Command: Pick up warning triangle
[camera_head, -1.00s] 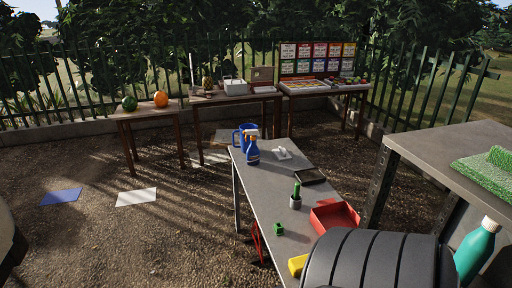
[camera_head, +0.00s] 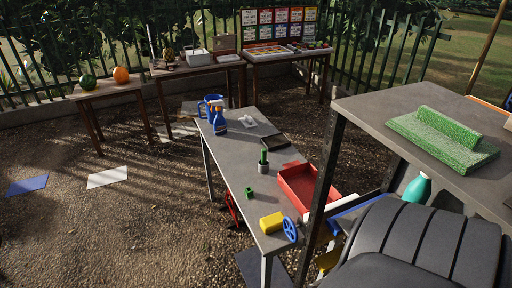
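A red frame-like thing (camera_head: 232,207), which looks like the warning triangle, is low beside the left long edge of the grey table (camera_head: 225,158). The table's edge hides part of it, and I cannot tell whether it stands on the ground or leans on something. Neither of my grippers shows in the head view.
On the table are a blue spray bottle (camera_head: 218,122), a blue jug, a potted cactus (camera_head: 263,163), a red tray (camera_head: 297,187), a yellow block (camera_head: 271,222) and a blue wheel (camera_head: 290,230). A dark ribbed surface (camera_head: 420,245) fills the bottom right. Gravel at left is open.

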